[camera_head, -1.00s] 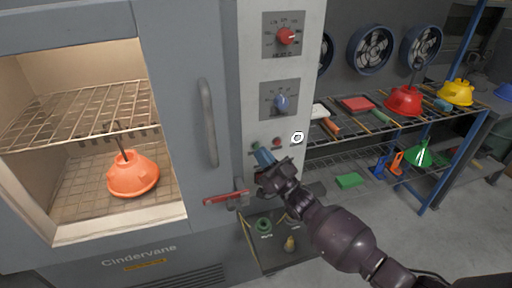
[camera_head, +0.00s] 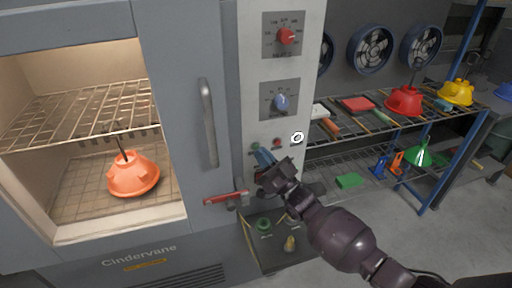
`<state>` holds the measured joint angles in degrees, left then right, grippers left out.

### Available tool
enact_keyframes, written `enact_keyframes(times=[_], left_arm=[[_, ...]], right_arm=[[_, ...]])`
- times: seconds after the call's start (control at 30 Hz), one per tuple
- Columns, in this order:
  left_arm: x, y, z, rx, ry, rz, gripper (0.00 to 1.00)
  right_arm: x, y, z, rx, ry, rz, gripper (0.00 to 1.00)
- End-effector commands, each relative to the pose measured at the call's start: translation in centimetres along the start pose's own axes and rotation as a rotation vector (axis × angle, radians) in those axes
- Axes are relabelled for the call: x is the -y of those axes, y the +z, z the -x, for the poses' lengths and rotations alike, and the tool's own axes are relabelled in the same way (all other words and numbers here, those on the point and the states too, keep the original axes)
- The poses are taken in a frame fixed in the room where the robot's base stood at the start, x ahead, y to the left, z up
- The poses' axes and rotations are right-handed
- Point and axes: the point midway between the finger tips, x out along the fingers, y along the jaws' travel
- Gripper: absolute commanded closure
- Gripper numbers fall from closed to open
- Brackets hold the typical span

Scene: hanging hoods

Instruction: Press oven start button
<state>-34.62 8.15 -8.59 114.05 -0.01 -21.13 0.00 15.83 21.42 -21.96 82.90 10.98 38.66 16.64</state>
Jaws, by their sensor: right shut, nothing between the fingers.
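The oven (camera_head: 180,90) fills the left and middle of the head view. Its control panel (camera_head: 255,75) carries a red dial (camera_head: 286,36) at the top and a blue dial (camera_head: 281,103) below. Under these sit a green button (camera_head: 255,147) and a red button (camera_head: 277,143). My right gripper (camera_head: 264,158) is shut and empty, with its blue fingertips just below the green button. I cannot tell whether they touch the panel. My left gripper is not in view.
An orange hood (camera_head: 133,175) rests inside the lit oven chamber. A red lever handle (camera_head: 226,197) sticks out left of my right gripper. A shelf rack (camera_head: 430,178) with hoods and tools stands at the right. Bare floor lies in front of it.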

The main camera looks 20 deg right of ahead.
Motion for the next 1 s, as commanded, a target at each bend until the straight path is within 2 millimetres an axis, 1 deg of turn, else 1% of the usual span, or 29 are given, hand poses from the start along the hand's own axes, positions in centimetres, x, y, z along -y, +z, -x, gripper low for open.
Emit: enact_keyframes(times=[0.3,0.57,1.0], left_arm=[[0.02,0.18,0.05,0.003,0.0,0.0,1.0],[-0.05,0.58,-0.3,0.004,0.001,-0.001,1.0],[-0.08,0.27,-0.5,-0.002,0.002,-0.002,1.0]], right_arm=[[-0.03,0.03,-0.03,0.0,0.0,0.0,1.0],[-0.37,0.47,-0.48,0.0,0.0,0.0,1.0],[-0.45,0.46,-0.62,0.0,0.0,0.0,1.0]])
